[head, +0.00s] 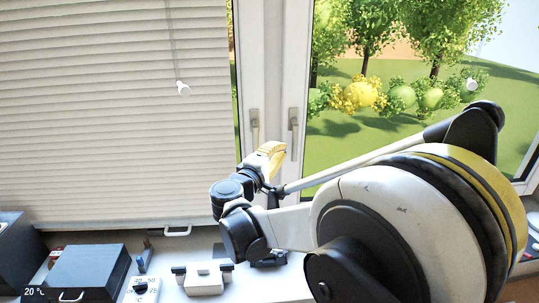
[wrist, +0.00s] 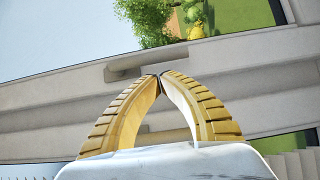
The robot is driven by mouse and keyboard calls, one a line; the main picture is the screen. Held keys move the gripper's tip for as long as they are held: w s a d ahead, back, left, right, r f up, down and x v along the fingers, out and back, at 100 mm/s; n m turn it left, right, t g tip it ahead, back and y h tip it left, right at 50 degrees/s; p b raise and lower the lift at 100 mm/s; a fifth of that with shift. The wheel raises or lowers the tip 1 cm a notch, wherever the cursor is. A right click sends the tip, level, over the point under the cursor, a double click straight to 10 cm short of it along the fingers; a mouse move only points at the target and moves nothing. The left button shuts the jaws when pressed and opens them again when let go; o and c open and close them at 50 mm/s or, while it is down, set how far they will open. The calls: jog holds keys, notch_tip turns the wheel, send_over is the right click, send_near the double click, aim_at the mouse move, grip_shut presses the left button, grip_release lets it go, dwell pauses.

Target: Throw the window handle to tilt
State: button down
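Two pale grey window handles are on the white frame posts in the head view: a left handle (head: 254,125) and a right handle (head: 293,133), both with levers hanging down. The pictures do not mark which one the task means. My gripper (head: 270,152), with yellow fingers, is in front of the posts, just below and between the handles in the picture. In the wrist view my gripper (wrist: 160,76) has its fingertips together, with nothing visible between them. A grey handle (wrist: 150,62) shows just past the tips; whether they touch it is unclear. The fingers partly cover the posts.
A closed blind (head: 115,110) covers the left window, with a white pull (head: 183,88) on its cord. Dark boxes (head: 88,272) and a white device (head: 203,278) are on the surface below. My arm fills the lower right and hides part of the right window.

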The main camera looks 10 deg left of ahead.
jog(key=shift+w+d, duration=0.3)
jog(key=shift+d, duration=0.2)
jog(key=shift+d+f+n+b, duration=0.2)
jog(key=shift+n+b, duration=0.1)
jog(key=shift+b, duration=0.2)
